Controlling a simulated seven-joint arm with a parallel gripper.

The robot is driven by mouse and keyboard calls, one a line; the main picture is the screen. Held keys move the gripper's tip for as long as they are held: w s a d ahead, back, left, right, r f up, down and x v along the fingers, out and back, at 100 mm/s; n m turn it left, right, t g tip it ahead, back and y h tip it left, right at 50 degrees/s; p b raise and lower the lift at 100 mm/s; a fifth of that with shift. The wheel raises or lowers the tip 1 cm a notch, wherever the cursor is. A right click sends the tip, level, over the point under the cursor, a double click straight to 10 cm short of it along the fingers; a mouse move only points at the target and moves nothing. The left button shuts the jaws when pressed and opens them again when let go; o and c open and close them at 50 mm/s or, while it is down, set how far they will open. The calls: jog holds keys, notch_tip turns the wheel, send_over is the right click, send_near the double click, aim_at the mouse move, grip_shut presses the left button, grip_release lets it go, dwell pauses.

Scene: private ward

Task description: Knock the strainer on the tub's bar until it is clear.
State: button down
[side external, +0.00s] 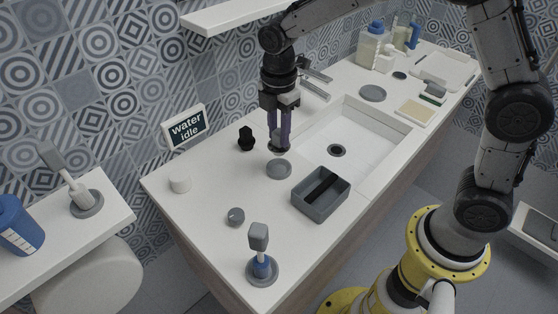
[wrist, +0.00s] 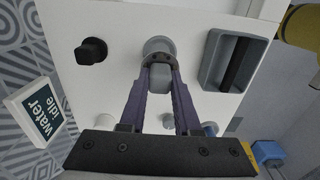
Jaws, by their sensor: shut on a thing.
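My gripper (side external: 279,140), with purple fingers, points down over the counter left of the basin. In the wrist view its fingers (wrist: 160,80) close around a small grey piece with a dark, dotted part at the tips, which appears to be the strainer (wrist: 159,58). In the side view the strainer is a small dark shape (side external: 278,150) at the fingertips, mostly hidden; I cannot tell whether it is clear. The grey tub (side external: 304,203) stands on the counter's near side, with a dark bar (side external: 322,186) across it. The tub (wrist: 212,67) is right of my gripper in the wrist view, apart from it.
A grey disc (side external: 279,170) lies just in front of my gripper. A black knob (side external: 247,139) stands to its left. The white basin (side external: 365,132) is to the right. A grey-headed tool in a holder (side external: 260,262) stands near the front corner. The sign (side external: 186,129) reads "water idle".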

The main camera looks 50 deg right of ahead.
jog(key=shift+s+f, duration=0.1)
jog(key=shift+s, duration=0.15)
jog(key=s+r, duration=0.4)
jog(key=s, duration=0.9)
jog(key=shift+w+f, duration=0.15)
jog(key=shift+f, duration=0.9)
jog(key=shift+w+f, duration=0.1)
jog(key=shift+f, duration=0.95)
jog(key=c, duration=1.3)
grip_release()
grip_shut()
